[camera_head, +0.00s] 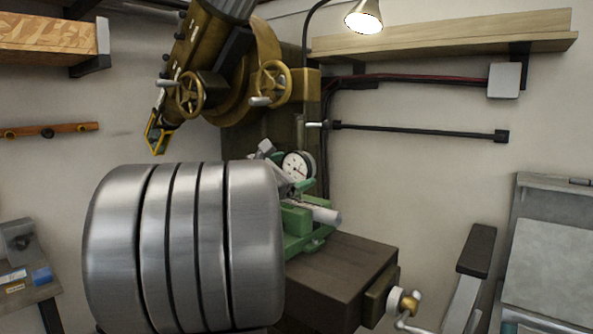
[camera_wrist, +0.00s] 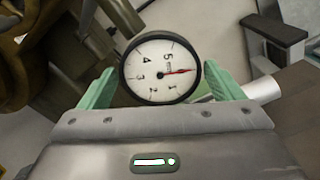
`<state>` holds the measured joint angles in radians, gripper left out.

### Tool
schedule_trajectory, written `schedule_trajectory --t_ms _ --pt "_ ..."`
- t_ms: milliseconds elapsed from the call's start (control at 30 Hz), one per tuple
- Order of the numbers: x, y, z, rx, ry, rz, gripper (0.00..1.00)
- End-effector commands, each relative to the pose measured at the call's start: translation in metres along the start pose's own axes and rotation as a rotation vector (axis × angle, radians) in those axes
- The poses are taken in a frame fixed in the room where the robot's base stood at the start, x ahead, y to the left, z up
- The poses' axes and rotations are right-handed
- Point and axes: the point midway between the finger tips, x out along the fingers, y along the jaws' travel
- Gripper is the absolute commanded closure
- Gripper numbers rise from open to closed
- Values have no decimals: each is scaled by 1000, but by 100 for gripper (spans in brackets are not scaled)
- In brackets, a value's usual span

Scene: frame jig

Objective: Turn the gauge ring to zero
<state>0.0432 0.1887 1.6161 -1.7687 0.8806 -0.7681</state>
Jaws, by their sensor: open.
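The gauge (camera_wrist: 160,82) has a round white dial with a dark ring around it. In the wrist view its numbers look rotated, and its red needle points right, into the gap between the 5 and the 1. A zero mark is not clearly readable. My gripper (camera_wrist: 162,80) is open, with one green finger on each side of the gauge ring. I cannot tell whether either finger touches it. In the head view the gauge (camera_head: 298,165) shows small behind my arm, which hides most of the gripper.
A green fixture (camera_head: 305,243) stands on a dark bench (camera_head: 345,268) below the gauge. A brass-coloured machine with handwheels (camera_head: 190,93) hangs above and to the left. A black rail (camera_head: 425,131) and a wooden shelf (camera_head: 440,38) are on the right wall.

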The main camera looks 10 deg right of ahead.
Motion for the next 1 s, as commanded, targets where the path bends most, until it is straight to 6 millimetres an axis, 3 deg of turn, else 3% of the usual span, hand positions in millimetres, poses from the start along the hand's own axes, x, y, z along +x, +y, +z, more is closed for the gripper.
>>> schedule_trajectory --t_ms 233,733,1000 --pt "-7 0 0 0 0 1 13" --pt "-64 0 0 1 1 2 13" --pt "-70 0 0 0 0 -1 13"
